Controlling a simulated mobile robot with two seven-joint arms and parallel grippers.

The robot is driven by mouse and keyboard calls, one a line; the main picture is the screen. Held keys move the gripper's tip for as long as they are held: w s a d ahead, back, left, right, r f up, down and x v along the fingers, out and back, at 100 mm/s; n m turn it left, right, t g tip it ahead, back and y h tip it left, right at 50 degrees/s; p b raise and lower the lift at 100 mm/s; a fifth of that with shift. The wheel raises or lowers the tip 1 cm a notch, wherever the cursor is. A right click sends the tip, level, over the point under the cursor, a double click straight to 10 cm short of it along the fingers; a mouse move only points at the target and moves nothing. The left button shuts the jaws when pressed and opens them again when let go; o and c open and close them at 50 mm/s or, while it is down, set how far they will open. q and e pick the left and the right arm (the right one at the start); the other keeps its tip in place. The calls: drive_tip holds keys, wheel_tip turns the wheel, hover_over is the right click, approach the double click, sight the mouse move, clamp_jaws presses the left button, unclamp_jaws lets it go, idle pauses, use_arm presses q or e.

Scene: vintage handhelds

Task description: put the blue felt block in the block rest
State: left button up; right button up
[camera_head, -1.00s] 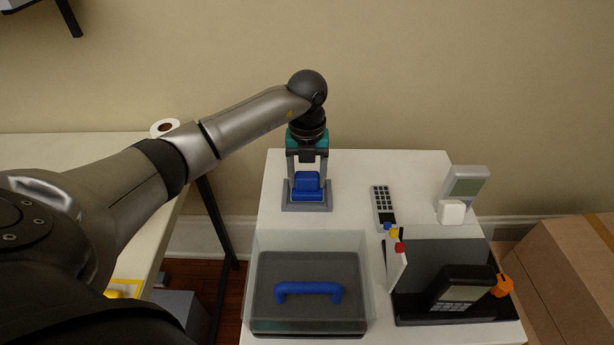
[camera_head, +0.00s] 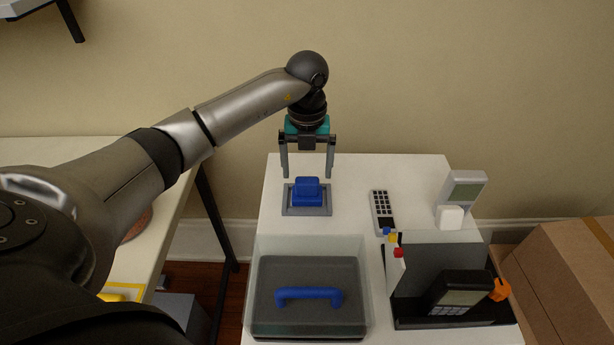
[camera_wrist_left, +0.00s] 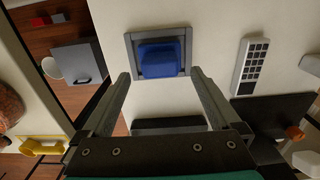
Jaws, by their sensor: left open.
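The blue felt block (camera_head: 307,190) sits in the grey block rest (camera_head: 290,209) at the back left of the white table. In the left wrist view the block (camera_wrist_left: 160,58) lies within the grey frame of the rest (camera_wrist_left: 131,49). My left gripper (camera_head: 307,175) is open and empty above the block, its fingers apart on either side and clear of it. In the left wrist view the fingers (camera_wrist_left: 160,75) are spread wide. My right gripper is not seen.
A clear case with a blue handle (camera_head: 308,293) stands in front of the rest. A grey keypad handheld (camera_head: 382,212) lies to the right. A dark stand (camera_head: 415,322) holds a black handheld (camera_head: 461,291). A white block (camera_head: 449,217) and a light handheld (camera_head: 464,188) are at the back right.

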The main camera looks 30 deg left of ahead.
sight(307, 180)
use_arm(q)
wheel_tip(307, 180, up, 8)
drive_tip(key=p, duration=0.1)
drive_tip(key=shift+f, duration=0.2)
idle(0.3)
